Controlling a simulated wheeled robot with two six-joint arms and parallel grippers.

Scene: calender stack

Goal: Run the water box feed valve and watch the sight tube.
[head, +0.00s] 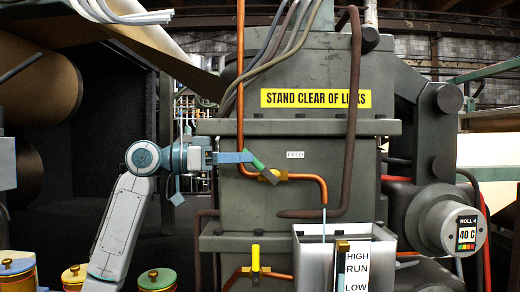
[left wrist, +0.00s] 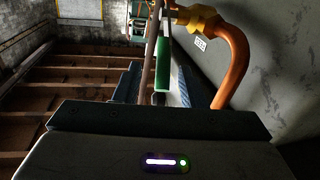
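The feed valve on the copper pipe has a brass body (head: 270,177) and a green handle (head: 262,163), which stands slanted. My left gripper (head: 248,157) is at the handle. In the left wrist view the green handle (left wrist: 163,64) lies between the blue fingers, close to the right one, with a gap showing on its left. A thin pale stream (head: 324,217) falls from the pipe's end into the grey water box (head: 311,255). The sight tube (head: 342,265) stands beside a HIGH, RUN, LOW scale (head: 356,268); its level is too small to read. My right gripper is out of view.
A second valve with a yellow upright handle (head: 255,256) sits below. A dark bent pipe (head: 352,110) runs right of the feed valve. A roll gauge (head: 466,232) reads 40 C. Several lidded pots, one green-topped (head: 157,279), stand at lower left.

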